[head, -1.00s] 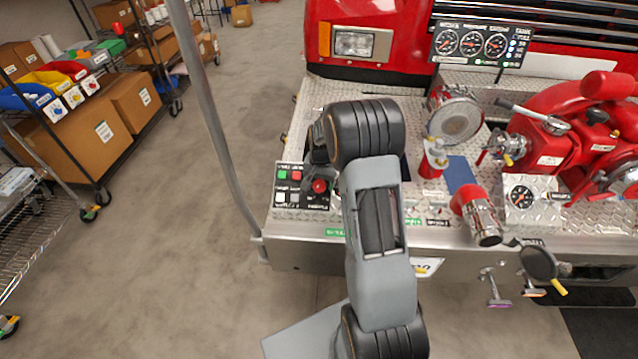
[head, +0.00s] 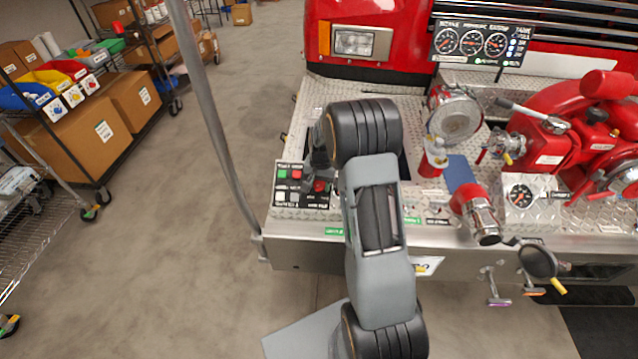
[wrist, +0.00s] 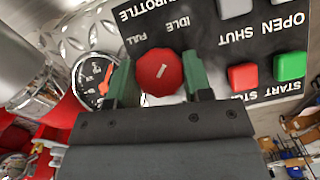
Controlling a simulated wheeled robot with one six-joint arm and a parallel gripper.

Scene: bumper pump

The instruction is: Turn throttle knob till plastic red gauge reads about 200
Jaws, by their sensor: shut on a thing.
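The red throttle knob (wrist: 160,72) has a pale pointer line and sits on the black control panel (wrist: 215,45). My gripper (wrist: 158,80) is shut on it, with a green finger at each side. The knob (head: 319,186) is partly covered by my gripper in the head view. In the wrist view, a round gauge (wrist: 92,78) with a white-marked black dial and an orange-red needle is beside the knob, partly hidden by a finger. Its numbers are too small to read. The panel appears upside down, with FULL and IDLE lettering near the knob.
Red and green buttons (wrist: 268,72) are close to the knob on the same panel. In the head view, a gauge board (head: 480,45) stands at the back, and another gauge (head: 521,196) is near the red pipe fitting (head: 474,214). A grey pole (head: 215,130) rises left of the panel.

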